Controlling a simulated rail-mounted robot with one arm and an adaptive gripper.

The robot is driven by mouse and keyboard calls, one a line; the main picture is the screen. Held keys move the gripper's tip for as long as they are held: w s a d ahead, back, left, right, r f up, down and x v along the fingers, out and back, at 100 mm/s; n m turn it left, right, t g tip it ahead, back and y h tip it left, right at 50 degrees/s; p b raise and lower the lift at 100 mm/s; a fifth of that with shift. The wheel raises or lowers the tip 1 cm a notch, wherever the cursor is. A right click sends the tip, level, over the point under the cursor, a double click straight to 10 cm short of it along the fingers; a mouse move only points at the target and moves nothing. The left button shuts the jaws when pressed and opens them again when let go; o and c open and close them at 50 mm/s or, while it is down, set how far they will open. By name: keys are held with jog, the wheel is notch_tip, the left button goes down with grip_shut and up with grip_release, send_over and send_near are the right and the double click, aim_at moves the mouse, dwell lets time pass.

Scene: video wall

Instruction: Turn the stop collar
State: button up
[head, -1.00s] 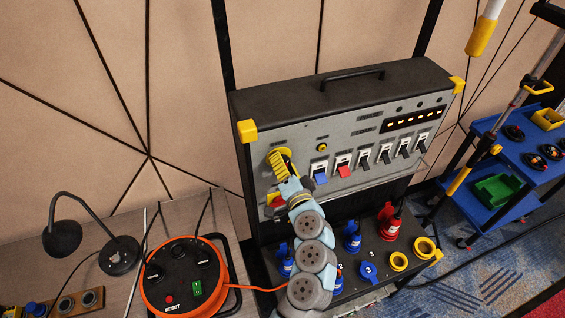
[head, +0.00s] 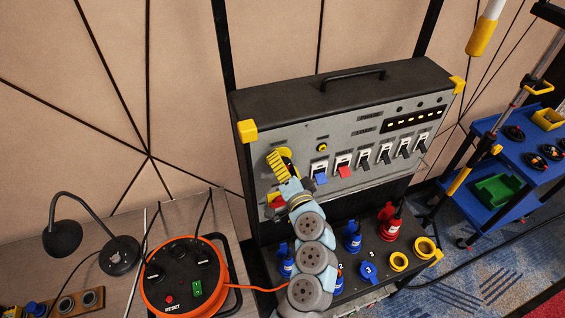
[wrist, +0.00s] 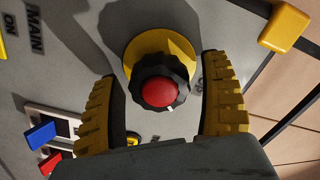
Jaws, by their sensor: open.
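The stop collar (wrist: 178,67) is a black ridged ring around a red button (wrist: 159,92), on a round yellow plate (wrist: 142,48) in the wrist view. A small white mark shows on the collar's lower edge. My gripper (wrist: 165,90) is open, with one yellow ribbed finger on each side of the collar. A gap shows between each finger and the collar. In the head view, my gripper (head: 278,163) is at the left end of the grey panel, over the yellow plate (head: 288,153), and hides most of the stop.
A row of switches, blue (head: 320,177), red (head: 343,170) and several black, lies right of the stop. A small yellow button (head: 322,147) is above them. A red-and-yellow part (head: 276,200) sits below my gripper. Blue and red plugs (head: 389,224) stand below the panel.

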jog(key=v, duration=1.1)
jog(key=shift+s+d, duration=0.15)
jog(key=shift+s, duration=0.2)
